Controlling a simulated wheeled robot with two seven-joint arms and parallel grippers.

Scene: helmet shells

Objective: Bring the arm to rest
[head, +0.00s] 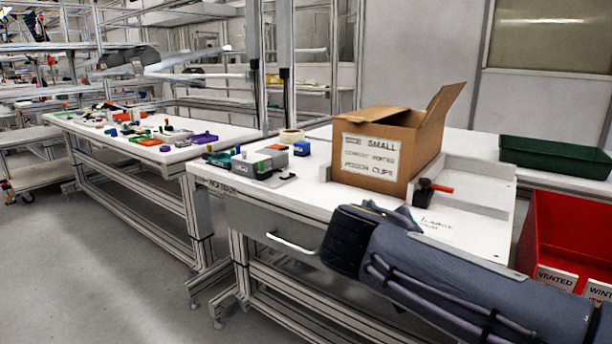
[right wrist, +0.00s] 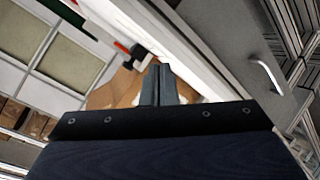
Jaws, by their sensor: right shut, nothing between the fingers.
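My right arm (head: 450,275) reaches in from the right in the head view, its dark wrist end in front of the near workbench (head: 270,205). In the right wrist view my right gripper (right wrist: 160,75) has its two grey fingers together with nothing between them. Behind the fingers in that view is a brown cardboard box (right wrist: 118,88), partly hidden. In the head view the open box (head: 408,150), labelled "SMALL", stands on the bench beyond my wrist, apart from it. My left gripper is in neither view.
A black clamp with a red handle (head: 432,189) is beside the box. A red bin (head: 568,225) stands at the right and a green tray (head: 555,157) behind it. Small tools (head: 262,162) lie on the bench's left part. The floor at left (head: 90,270) is clear.

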